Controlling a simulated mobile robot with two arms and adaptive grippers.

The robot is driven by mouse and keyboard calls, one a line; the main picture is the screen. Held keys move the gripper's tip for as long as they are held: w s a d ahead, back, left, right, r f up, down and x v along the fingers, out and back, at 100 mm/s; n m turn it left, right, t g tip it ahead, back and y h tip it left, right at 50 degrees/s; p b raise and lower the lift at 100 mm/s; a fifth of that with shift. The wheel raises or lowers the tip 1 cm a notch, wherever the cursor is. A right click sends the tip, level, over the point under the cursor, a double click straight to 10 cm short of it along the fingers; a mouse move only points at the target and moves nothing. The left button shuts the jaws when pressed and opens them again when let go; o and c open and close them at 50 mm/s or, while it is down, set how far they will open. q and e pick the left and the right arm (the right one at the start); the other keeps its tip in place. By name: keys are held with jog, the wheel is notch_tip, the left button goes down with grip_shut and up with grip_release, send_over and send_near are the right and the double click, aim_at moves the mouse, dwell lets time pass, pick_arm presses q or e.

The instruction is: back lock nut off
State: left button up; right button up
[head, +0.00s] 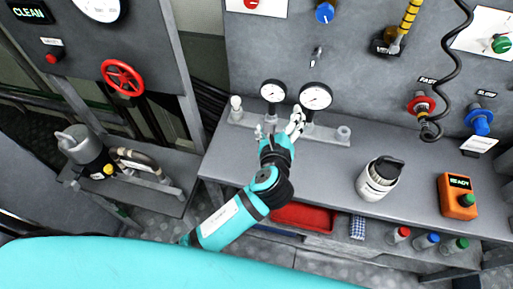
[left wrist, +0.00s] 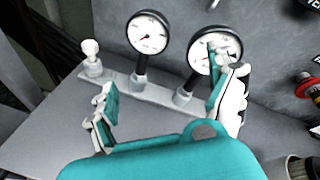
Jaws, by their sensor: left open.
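My left gripper (head: 278,126) is open and empty, with its fingers spread in front of the two gauges on the bench. The left wrist view shows the spread fingers (left wrist: 165,85) with nothing between them. No lock nut can be made out for certain. A grey manifold bar (head: 325,133) carries a left gauge (head: 273,91), a right gauge (head: 316,96), a knobbed fitting (head: 236,106) at its left end and a short round fitting (head: 343,132) at its right end. One finger covers part of the right gauge (left wrist: 217,50) in the left wrist view. My right gripper is out of view.
A small metal fitting (head: 316,57) projects from the wall above the gauges. A white canister (head: 380,178) and an orange box (head: 458,196) stand on the bench to the right. A coiled black hose (head: 449,70) hangs there. A red tray (head: 303,217) lies below.

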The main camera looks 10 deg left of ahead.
pick_arm(q)
jog(key=s+a+f+n+g, duration=0.3)
jog(key=s+a+f+n, duration=0.1)
jog(key=a+f+n, duration=0.1)
jog(key=shift+s+f+n, duration=0.35)
jog(key=shift+f+n, duration=0.55)
jog(key=shift+n, duration=0.3)
jog(key=s+a+f+n+g+h, duration=0.15)
jog(key=s+a+n+g, duration=0.3)
jog(key=s+n, duration=0.55)
jog(key=s+a+f+n+g+h, duration=0.1)
jog(key=s+a+f+n+g, duration=0.3)
jog(key=s+n, duration=0.6)
notch_tip(320, 180, down, 27)
jog(key=s+m+b, duration=0.2)
jog(key=b, duration=0.2)
jog(key=s+a+f+g+b, duration=0.2)
jog(key=s+a+f+b, duration=0.1)
jog(key=s+f, duration=1.4)
notch_tip(320, 180, down, 3)
jog(key=shift+a+f+y, duration=0.1)
jog(key=shift+a+y, duration=0.2)
jog(key=shift+y, duration=0.05)
